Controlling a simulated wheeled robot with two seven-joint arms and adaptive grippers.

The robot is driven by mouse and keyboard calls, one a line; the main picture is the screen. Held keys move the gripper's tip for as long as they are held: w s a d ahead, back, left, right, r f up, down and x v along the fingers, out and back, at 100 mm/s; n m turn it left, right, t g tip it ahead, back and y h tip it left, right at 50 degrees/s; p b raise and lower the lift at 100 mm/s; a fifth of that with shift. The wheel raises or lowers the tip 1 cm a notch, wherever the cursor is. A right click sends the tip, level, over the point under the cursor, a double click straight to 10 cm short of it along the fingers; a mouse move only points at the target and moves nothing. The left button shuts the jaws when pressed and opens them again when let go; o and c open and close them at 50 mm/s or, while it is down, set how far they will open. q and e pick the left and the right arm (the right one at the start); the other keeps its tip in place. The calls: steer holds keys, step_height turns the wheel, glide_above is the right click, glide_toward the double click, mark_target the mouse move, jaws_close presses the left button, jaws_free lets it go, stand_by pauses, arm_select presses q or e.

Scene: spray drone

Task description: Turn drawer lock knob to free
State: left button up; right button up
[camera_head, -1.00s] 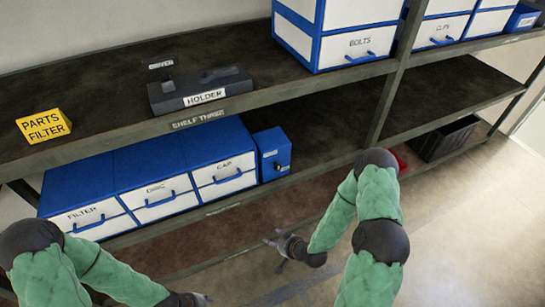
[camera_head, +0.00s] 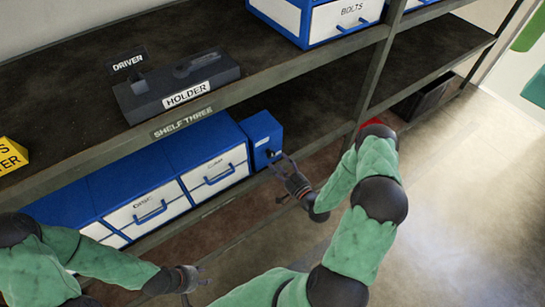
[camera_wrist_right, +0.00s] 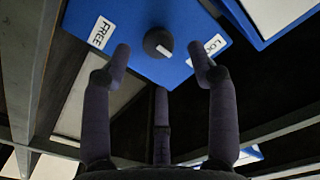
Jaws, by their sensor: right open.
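A blue lock box (camera_head: 262,130) stands at the right end of the lower drawer row. Its dark round knob (camera_wrist_right: 158,40) shows in the right wrist view, between a FREE label (camera_wrist_right: 101,32) on the left and a partly hidden LOCK label (camera_wrist_right: 216,47) on the right. A white mark on the knob points lower right, to the LOCK side. My right gripper (camera_head: 281,176) is open in front of the box; in the wrist view its fingertips (camera_wrist_right: 160,55) lie either side of the knob, with no clear contact. My left gripper (camera_head: 194,278) hangs low before the drawers; its opening is unclear.
White-fronted blue drawers (camera_head: 148,205) stand left of the lock box. The shelf above carries a grey holder (camera_head: 178,85), a DRIVER sign (camera_head: 127,61) and a yellow sign (camera_head: 10,155). A shelf post (camera_head: 372,80) rises right of the box. Open floor (camera_head: 460,190) lies right.

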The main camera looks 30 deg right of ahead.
mark_target(272, 155)
steer(key=shift+w+a+b, duration=0.2)
steer(key=shift+w+b, duration=0.25)
steer(key=shift+w, duration=2.05)
steer(key=c, duration=1.1)
